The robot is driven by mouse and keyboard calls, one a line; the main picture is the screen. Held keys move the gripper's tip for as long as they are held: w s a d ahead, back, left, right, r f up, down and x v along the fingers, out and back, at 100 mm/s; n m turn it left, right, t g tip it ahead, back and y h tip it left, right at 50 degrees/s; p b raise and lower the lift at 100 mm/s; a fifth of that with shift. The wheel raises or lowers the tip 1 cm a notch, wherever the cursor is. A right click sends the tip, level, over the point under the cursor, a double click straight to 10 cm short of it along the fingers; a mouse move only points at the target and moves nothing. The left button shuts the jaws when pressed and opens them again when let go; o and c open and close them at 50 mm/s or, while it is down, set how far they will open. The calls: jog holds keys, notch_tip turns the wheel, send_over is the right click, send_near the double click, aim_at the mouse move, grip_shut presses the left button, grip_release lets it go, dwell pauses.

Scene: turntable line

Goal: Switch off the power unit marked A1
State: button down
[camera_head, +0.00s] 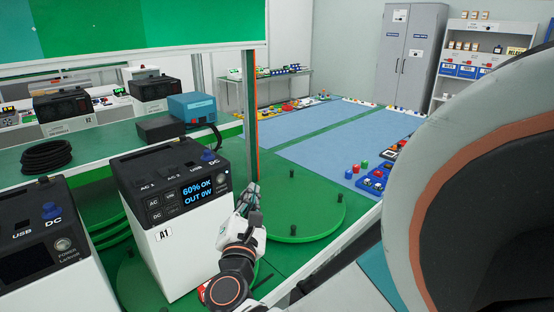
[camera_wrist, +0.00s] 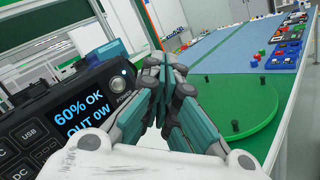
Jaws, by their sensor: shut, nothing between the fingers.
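The power unit marked A1 (camera_head: 165,270) stands on the green table, with a white body and black top. Its lit screen (camera_head: 197,190) reads "60% OK, OUT 0W"; the screen also shows in the wrist view (camera_wrist: 82,114). A round silver power button (camera_wrist: 118,84) sits right of the screen in the wrist view. My gripper (camera_head: 250,190) is shut and empty, at the right side of the unit's front. In the wrist view its fingertips (camera_wrist: 165,64) are just right of the button. I cannot tell whether they touch the unit.
A similar unit (camera_head: 75,290) with a dark screen stands at the left. A green turntable disc (camera_head: 305,205) with black pegs lies right of my gripper. A black cable coil (camera_head: 46,155) lies at the back left.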

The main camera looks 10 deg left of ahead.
aim_at(227, 182)
jog(key=shift+w+a, duration=1.35)
jog(key=shift+a, duration=0.2)
jog(key=shift+w+a, duration=1.3)
jog(key=shift+a, duration=0.2)
jog(key=shift+w+a, duration=0.25)
jog(key=shift+a, duration=0.05)
jog(key=shift+w+a, duration=0.2)
jog(key=shift+a, duration=0.05)
jog(key=shift+s+d, duration=0.5)
jog(key=shift+d, duration=0.1)
dwell(0.4)
jog(key=s+d+b, duration=0.1)
jog(key=s+d, duration=0.2)
jog(key=shift+s+d, duration=0.1)
jog(key=shift+d, duration=0.3)
